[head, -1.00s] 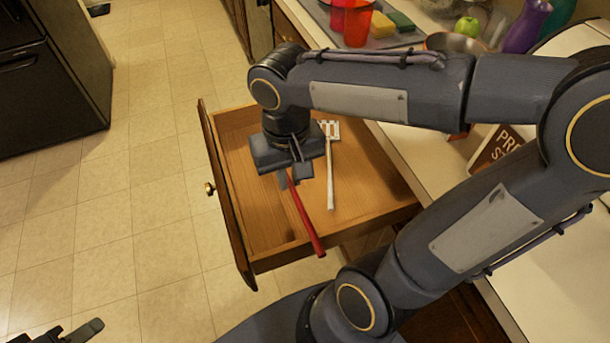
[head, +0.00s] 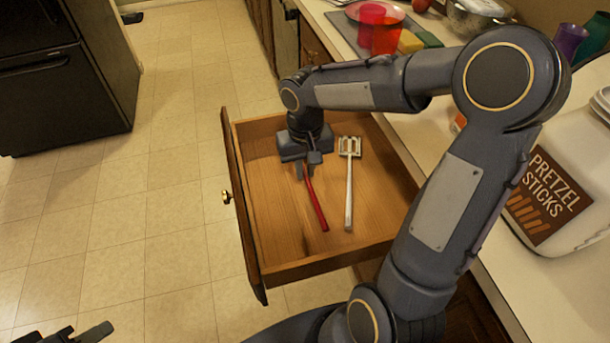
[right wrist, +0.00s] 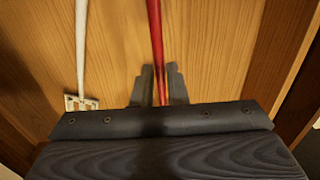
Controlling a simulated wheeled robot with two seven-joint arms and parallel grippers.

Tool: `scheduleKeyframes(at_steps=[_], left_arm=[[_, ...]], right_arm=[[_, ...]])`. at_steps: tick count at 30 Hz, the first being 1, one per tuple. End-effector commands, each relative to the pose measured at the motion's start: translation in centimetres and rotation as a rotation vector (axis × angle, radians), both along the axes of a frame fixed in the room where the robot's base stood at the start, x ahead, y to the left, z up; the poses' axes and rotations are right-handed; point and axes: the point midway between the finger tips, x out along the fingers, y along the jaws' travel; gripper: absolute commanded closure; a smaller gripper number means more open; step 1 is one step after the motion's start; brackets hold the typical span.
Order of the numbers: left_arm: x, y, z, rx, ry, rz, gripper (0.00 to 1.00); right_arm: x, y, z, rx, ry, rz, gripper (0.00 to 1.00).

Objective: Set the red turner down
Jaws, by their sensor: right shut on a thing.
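The red turner (head: 317,205) is inside the open wooden drawer (head: 325,264), its red handle pointing toward the drawer's near side. My right gripper (head: 308,172) is low in the drawer and shut on the red turner near the handle's far end. In the right wrist view the red handle (right wrist: 156,35) runs between the two fingers (right wrist: 158,85). The turner's head is hidden under my gripper. I cannot tell whether the turner touches the drawer floor. My left gripper (head: 85,334) shows only in part at the bottom left, apart from the drawer.
A white slotted turner (head: 349,190) lies in the drawer just right of the red one. Bare drawer floor shows left of the red turner. On the counter at right are a pretzel sticks jar (head: 568,150), red cups (head: 384,38) and a metal bowl (head: 478,18).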

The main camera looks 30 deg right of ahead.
Motion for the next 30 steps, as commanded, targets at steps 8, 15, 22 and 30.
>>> scheduleKeyframes(at_steps=[8,15,22,30], left_arm=[[0.0,0.0,-0.7,0.000,0.000,0.000,0.64],[0.0,0.0,-0.6,0.000,0.000,0.000,0.64],[0.0,0.0,-0.9,0.000,0.000,0.000,0.64],[0.0,0.0,-0.9,0.000,0.000,0.000,0.64]], right_arm=[[0.5,-0.3,-3.7,0.000,0.002,0.001,1.00],[0.5,-0.2,-3.7,0.000,-0.001,0.001,1.00],[0.5,-0.2,-4.1,0.000,0.000,0.001,0.79],[0.5,-0.2,-4.1,0.000,0.000,0.001,0.66]])
